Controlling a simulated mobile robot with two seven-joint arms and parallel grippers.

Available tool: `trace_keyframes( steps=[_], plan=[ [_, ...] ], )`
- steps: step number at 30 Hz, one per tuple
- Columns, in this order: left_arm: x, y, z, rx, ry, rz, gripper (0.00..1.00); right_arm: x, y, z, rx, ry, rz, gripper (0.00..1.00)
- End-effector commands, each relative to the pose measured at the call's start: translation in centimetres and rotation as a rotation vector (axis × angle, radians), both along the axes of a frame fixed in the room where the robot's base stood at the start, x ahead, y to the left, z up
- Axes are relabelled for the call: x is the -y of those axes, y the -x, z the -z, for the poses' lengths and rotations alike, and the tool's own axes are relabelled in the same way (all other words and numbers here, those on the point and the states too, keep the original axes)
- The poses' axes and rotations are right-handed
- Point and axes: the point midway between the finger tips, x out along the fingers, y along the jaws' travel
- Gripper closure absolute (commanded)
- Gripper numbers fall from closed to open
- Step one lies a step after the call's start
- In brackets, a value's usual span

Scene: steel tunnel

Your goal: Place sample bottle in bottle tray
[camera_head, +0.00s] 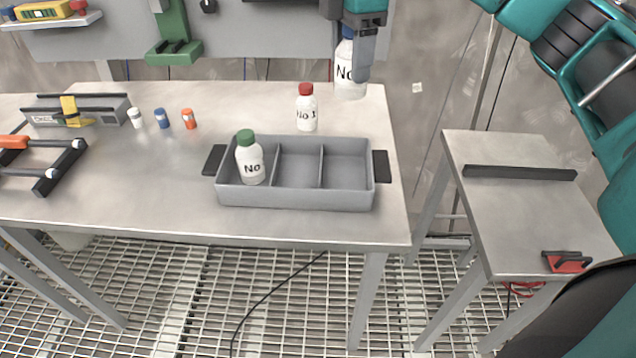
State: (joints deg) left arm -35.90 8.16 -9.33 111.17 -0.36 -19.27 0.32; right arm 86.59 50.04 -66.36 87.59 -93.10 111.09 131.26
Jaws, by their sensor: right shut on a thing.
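A white sample bottle (347,78) labelled "No" hangs in my right gripper (357,48) at the top of the head view, at the table's back right edge. The grey bottle tray (297,196) has three compartments and black side handles. A green-capped white bottle (251,164) stands, slightly tilted, in its left compartment. The middle and right compartments are empty. A white bottle with a red cap (307,110) stands upright on the table behind the tray. My left gripper is not in view.
Small white, blue and orange vials (162,119) stand left on the steel table (150,205), near a grey device (78,110) and a black rack (62,165). A green holder (174,48) hangs on the back panel. A lower side table (525,215) stands right, past a gap.

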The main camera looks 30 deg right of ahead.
Motion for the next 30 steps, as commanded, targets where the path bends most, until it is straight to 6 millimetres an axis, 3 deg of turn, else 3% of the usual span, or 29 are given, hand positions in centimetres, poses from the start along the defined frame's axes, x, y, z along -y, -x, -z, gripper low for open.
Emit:
trace_keyframes(
  steps=[5, 18, 30],
  plan=[
    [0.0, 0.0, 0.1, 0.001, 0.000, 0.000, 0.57, 0.0, 0.0, 2.5, -0.004, 0.001, -0.003, 0.80],
    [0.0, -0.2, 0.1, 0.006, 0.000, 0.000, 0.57, -0.1, 0.0, 13.7, -0.004, 0.001, -0.003, 0.80],
    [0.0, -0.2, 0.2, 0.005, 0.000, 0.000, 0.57, -0.1, 0.0, 18.5, -0.003, 0.001, -0.002, 0.80]
  ],
)
